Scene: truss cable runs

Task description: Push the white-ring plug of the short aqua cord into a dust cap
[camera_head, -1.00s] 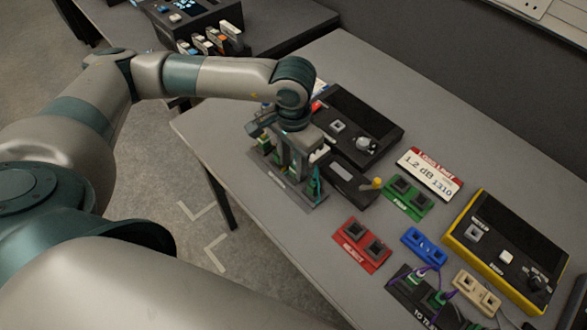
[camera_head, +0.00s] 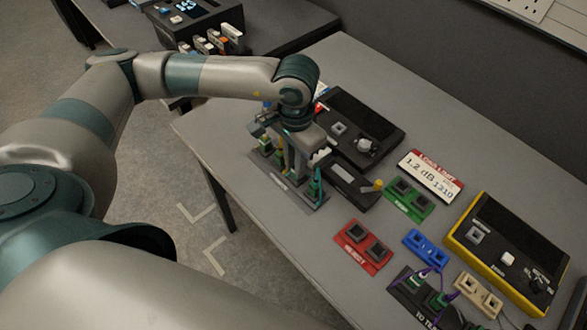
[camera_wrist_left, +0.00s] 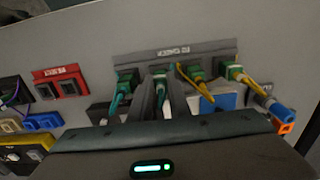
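My left gripper (camera_head: 297,170) points down into a grey rack (camera_head: 271,178) near the table's left edge. In the wrist view, several green-bodied plugs stand along this rack (camera_wrist_left: 180,56). One aqua-corded plug (camera_wrist_left: 160,74) is between my fingers (camera_wrist_left: 161,86); whether they press on it cannot be told. Another aqua-corded plug (camera_wrist_left: 126,78) stands to its left, and yellow-corded plugs (camera_wrist_left: 191,72) to its right. Ring colours are too small to tell. A blue two-hole block (camera_head: 426,249) and a beige one (camera_head: 478,295) lie at the right; I cannot tell which parts are dust caps. My right gripper is out of view.
A dark instrument (camera_head: 356,130) stands just behind the gripper. A red two-socket block (camera_head: 363,247), a green one (camera_head: 408,199), a loss-limit sign (camera_head: 431,175) and a yellow-edged instrument (camera_head: 506,255) lie to the right. Purple cords rise from a dark rack at the front (camera_head: 407,290).

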